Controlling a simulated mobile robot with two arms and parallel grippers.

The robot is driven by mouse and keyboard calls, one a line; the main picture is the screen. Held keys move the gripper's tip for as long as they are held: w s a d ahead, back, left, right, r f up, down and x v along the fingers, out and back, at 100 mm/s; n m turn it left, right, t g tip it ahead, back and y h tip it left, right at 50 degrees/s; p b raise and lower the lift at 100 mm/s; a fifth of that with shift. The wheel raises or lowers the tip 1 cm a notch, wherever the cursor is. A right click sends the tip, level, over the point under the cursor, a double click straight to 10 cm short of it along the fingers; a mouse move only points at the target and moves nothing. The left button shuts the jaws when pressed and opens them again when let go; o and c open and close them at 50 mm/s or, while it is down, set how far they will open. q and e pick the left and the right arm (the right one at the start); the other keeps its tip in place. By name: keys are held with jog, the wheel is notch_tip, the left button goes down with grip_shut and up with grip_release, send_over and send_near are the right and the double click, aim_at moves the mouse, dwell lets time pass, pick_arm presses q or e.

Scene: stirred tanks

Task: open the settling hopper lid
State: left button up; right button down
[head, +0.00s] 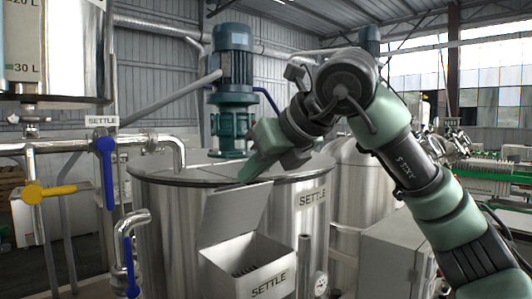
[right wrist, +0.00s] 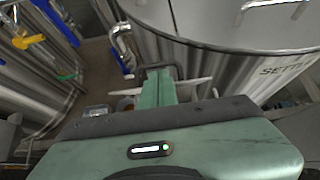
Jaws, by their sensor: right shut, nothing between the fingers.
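The settling hopper (head: 262,283) is a pale box labelled SETTLE on the front of the steel tank, low in the middle of the head view. Its lid (head: 232,215) stands raised at the back edge, and the dark inside of the hopper shows. My right gripper (head: 246,176) is shut and empty, just above the lid's upper edge; I cannot tell whether it touches the lid. In the right wrist view its closed green fingers (right wrist: 156,88) point away from the camera, and the hopper is mostly hidden behind the gripper body. My left gripper is not in view.
The SETTLE tank (head: 170,215) stands behind the hopper with a blue-green motor (head: 234,65) on top. Pipes with a blue valve handle (head: 106,165) and a yellow one (head: 48,191) are at left. A grey cabinet (head: 390,255) stands at right.

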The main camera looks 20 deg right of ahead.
aim_at(242, 195)
jog(key=shift+p+x, duration=0.35)
jog(key=shift+x, duration=0.85)
jog(key=shift+w+a+f, duration=0.1)
jog(key=shift+w+f, duration=0.1)
jog(key=shift+w, duration=0.1)
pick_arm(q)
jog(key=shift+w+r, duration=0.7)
pick_arm(e)
jog(key=shift+w+f, duration=0.15)
jog(key=shift+w+a, duration=0.1)
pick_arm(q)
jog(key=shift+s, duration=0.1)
pick_arm(e)
jog(key=shift+w+a, duration=0.1)
jog(key=shift+w, duration=0.2)
